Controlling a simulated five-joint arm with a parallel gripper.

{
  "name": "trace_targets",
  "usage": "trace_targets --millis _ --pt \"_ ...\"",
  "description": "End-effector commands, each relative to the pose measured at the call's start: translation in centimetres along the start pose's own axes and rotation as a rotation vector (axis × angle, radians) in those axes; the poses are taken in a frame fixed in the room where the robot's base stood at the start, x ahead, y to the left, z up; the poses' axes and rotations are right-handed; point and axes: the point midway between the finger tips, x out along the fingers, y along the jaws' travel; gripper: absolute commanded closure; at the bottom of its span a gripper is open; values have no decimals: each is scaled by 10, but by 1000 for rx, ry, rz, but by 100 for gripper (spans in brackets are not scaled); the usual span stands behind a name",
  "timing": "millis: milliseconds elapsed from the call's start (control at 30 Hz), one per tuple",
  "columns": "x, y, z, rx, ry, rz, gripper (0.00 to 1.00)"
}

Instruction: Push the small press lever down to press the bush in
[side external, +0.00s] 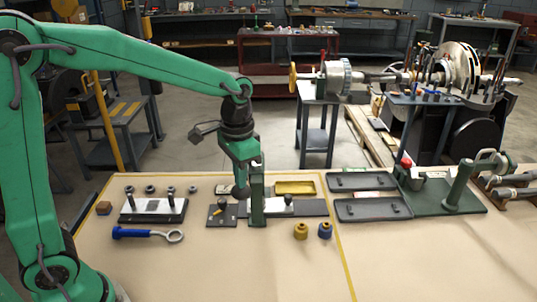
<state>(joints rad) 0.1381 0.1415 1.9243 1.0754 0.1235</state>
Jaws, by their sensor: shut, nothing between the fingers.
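The post stands on the bench and looks like the small press frame. I cannot make out its lever or whether my fingers touch it. A small dark plate with a yellow-marked piece (218,212) lies to the left. I cannot tell which part is the bush.
A pinned block (153,207), several small rings and a blue-handled eye tool (145,234) lie left. A yellow tray (295,188) is behind; two brass and blue pieces (312,231) are in front. Grey trays (372,210) and a green fixture (460,188) stand right. The front bench is clear.

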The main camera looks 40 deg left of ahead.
Motion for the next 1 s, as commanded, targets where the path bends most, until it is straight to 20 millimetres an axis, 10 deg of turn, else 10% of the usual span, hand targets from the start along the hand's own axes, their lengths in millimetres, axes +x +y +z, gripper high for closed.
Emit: trace_targets --millis 1000 --pt "8 3 2 0 -2 0 100"
